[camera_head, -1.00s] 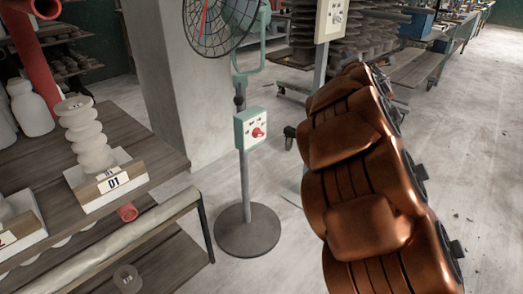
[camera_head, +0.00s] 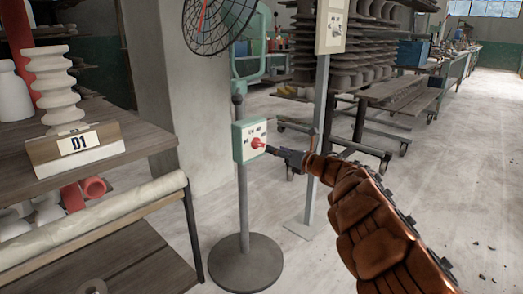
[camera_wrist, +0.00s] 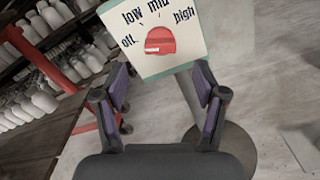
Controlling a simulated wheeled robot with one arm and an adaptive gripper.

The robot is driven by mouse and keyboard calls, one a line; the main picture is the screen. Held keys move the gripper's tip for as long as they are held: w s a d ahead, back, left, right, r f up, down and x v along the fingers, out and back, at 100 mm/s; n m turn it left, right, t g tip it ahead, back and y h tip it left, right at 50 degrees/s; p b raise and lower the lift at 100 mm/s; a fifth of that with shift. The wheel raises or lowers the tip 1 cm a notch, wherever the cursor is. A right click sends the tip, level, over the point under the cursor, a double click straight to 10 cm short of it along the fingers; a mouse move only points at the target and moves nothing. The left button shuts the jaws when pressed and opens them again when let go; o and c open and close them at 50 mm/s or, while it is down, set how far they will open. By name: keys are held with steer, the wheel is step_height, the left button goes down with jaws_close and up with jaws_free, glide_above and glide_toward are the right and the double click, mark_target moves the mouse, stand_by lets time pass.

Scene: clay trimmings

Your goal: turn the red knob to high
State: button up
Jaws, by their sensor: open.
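The red knob (camera_head: 258,143) sits on the pale front of a green control box (camera_head: 239,143) on the fan's pole. In the wrist view the red knob (camera_wrist: 160,42) is ringed by the labels off, low, mid and high on the panel (camera_wrist: 187,39). I cannot tell which label it points at. My gripper (camera_head: 276,150) is just right of the knob in the head view. In the wrist view my gripper (camera_wrist: 163,82) has its two purple-padded fingers spread, with nothing between them. The knob lies ahead of the fingertips, apart from them.
The fan's pole stands on a round grey base (camera_head: 246,263). A wooden shelf (camera_head: 140,135) with insulators is at left. A second post with a switch box (camera_head: 331,28) stands behind my arm. A cart of stacked dark pieces (camera_head: 355,60) is farther back.

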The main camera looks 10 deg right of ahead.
mark_target(261, 144)
steer(key=shift+b+x, duration=0.55)
steer(key=shift+x, duration=1.9)
steer(key=shift+w+a, duration=0.4)
steer(key=shift+w, duration=0.05)
steer(key=shift+w+a+r, duration=0.1)
steer(key=shift+w+a, duration=0.15)
steer(key=shift+w, duration=0.3)
steer(key=shift+a, duration=0.1)
steer(key=c, duration=1.1)
steer(key=shift+c, duration=0.2)
